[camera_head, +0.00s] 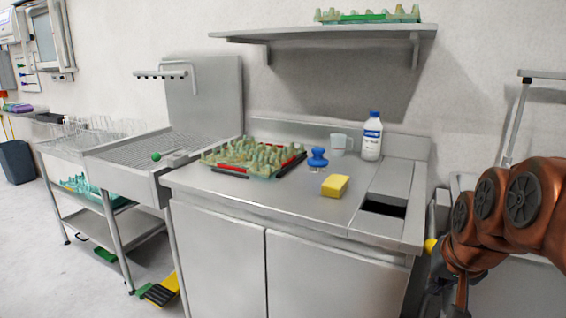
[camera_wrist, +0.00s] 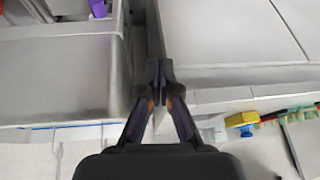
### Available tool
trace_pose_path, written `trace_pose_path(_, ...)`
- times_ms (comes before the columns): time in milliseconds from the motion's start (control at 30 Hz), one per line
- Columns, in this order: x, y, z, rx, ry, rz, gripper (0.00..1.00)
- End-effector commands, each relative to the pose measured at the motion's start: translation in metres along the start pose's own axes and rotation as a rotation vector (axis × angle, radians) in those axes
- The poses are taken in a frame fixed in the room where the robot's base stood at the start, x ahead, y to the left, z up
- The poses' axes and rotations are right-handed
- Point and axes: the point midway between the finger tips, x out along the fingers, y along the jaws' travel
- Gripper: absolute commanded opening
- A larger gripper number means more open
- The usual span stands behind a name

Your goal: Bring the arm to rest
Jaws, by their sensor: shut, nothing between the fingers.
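My arm shows at the right edge of the head view as copper-coloured links, beside the right end of the steel counter. My gripper (camera_wrist: 159,75) is in the wrist view, its dark fingers meeting at the tips. It is shut and holds nothing. No object touches the fingertips as far as the wrist view shows. In the head view the fingers are not clearly made out among the dark parts below the arm links.
A wall shelf (camera_head: 330,32) hangs above.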

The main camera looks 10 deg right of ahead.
Motion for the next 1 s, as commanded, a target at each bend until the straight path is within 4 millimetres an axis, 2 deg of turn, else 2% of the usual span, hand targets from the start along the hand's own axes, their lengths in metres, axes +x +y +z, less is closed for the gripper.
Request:
trace_pose_path(100,0.017,-0.028,0.043,-0.097,-0.117,-0.015,0.0)
trace_pose_path(200,0.029,-0.047,0.086,-0.184,-0.231,-0.021,0.0)
trace_pose_path(400,0.038,-0.064,0.167,-0.342,-0.431,-0.01,0.0)
trace_pose_path(500,0.038,-0.066,0.196,-0.4,-0.502,-0.001,0.0)
trace_pose_path(833,0.032,-0.054,0.261,-0.536,-0.674,0.039,0.0)
trace_pose_path(867,0.03,-0.053,0.265,-0.546,-0.685,0.042,0.0)
trace_pose_path(900,0.019,-0.055,0.257,-0.539,-0.677,0.039,0.0)
trace_pose_path(1000,0.007,-0.056,0.251,-0.537,-0.671,0.038,0.0)
